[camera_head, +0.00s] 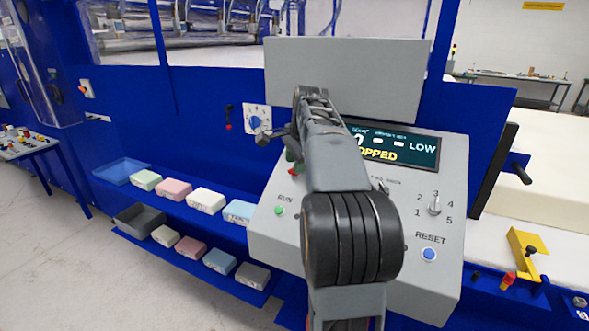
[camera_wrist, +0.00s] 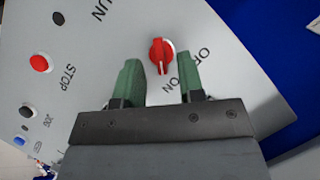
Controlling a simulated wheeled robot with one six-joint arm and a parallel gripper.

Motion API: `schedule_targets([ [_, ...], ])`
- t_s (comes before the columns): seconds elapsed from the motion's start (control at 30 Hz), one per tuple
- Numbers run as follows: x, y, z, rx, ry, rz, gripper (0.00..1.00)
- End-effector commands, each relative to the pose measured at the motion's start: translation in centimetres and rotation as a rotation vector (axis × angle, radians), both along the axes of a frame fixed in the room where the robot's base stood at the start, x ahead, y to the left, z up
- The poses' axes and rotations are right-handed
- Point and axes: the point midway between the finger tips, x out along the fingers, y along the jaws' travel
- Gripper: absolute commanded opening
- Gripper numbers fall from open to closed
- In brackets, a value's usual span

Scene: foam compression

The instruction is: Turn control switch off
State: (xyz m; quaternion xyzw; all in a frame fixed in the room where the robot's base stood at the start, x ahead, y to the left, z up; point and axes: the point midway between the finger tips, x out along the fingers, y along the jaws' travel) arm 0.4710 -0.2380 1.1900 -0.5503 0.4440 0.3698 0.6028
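The control switch (camera_wrist: 162,54) is a red rotary knob on the grey console, seen in the wrist view. Its ridge runs up and down in that picture, and a pale mark at its lower end points toward the ON lettering; the OFF lettering lies to its right, partly hidden. My gripper (camera_wrist: 160,72) is open, with its two green fingers apart on either side below the knob and nothing between them. I cannot tell whether they touch the panel. In the head view my gripper (camera_head: 290,157) is at the console's upper left edge, largely hidden by my arm.
The console (camera_head: 260,235) has a display (camera_head: 395,147) reading partly "OPPED" and "LOW", a selector knob (camera_head: 434,206) and a blue reset button (camera_head: 429,254). A red stop button (camera_wrist: 39,63) shows in the wrist view. Foam blocks (camera_head: 206,201) line blue shelves at left.

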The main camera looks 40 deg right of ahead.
Motion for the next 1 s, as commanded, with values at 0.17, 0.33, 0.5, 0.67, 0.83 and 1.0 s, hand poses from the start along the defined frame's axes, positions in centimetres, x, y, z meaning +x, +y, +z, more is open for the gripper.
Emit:
schedule_targets([
  [0.17, 0.5, -0.1, -1.5, 0.000, 0.000, 0.000, 0.36],
  [0.33, 0.7, -0.1, -1.9, 0.000, 0.000, 0.001, 0.36],
  [0.5, 0.7, -0.1, -1.9, 0.000, 0.000, 0.001, 0.36],
  [0.67, 0.7, -0.1, -1.9, 0.000, 0.000, 0.001, 0.28],
  [0.83, 0.7, -0.1, -1.9, 0.000, 0.001, 0.001, 0.12],
  [1.0, 0.7, -0.1, -1.9, -0.001, 0.003, 0.003, 0.05],
])
